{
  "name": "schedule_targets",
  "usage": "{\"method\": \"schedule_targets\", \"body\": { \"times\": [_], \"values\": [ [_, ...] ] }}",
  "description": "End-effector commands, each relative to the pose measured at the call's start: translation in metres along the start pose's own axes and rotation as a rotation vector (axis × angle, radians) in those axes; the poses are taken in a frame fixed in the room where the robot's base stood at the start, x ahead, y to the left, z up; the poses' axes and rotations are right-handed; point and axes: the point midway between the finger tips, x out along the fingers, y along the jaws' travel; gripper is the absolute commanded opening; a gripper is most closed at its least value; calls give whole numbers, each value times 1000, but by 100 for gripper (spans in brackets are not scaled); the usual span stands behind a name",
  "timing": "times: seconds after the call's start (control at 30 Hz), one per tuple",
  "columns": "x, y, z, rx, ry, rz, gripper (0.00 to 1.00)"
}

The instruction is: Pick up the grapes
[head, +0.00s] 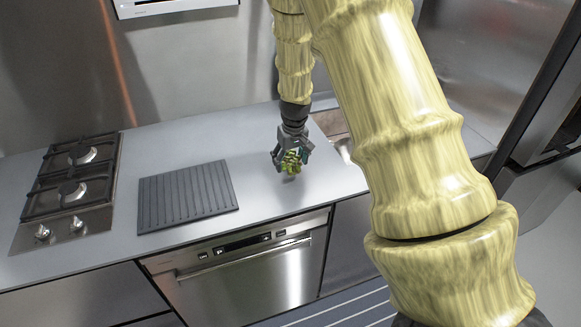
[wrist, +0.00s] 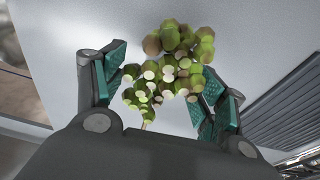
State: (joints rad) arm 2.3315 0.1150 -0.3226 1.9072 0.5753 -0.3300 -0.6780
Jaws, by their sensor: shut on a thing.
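The grapes (head: 291,160) are a small green bunch over the grey counter, right of the ribbed mat in the head view. My gripper (head: 291,150) points down on them, with its fingers on either side. In the wrist view the bunch (wrist: 168,75), green and brownish, lies between the teal finger pads of my gripper (wrist: 160,88). My gripper is shut on the grapes. I cannot tell clearly whether the bunch still touches the counter.
A dark ribbed mat (head: 187,196) lies on the counter (head: 150,150). A gas hob (head: 72,180) is at the left. A sink (head: 332,124) is just behind and right of my gripper. A steel oven front (head: 245,280) is below the counter edge. The counter around the grapes is clear.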

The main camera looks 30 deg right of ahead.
Motion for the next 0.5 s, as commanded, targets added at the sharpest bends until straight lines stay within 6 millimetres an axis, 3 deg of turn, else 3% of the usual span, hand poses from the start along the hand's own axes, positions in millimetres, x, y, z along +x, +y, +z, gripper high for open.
{"method": "schedule_targets", "body": {
  "times": [0.07, 0.5],
  "values": [
    [-6, 0, 4, -1, 1, 1, 39],
    [-26, -16, 89, 0, 2, 0, 39]
  ]
}}
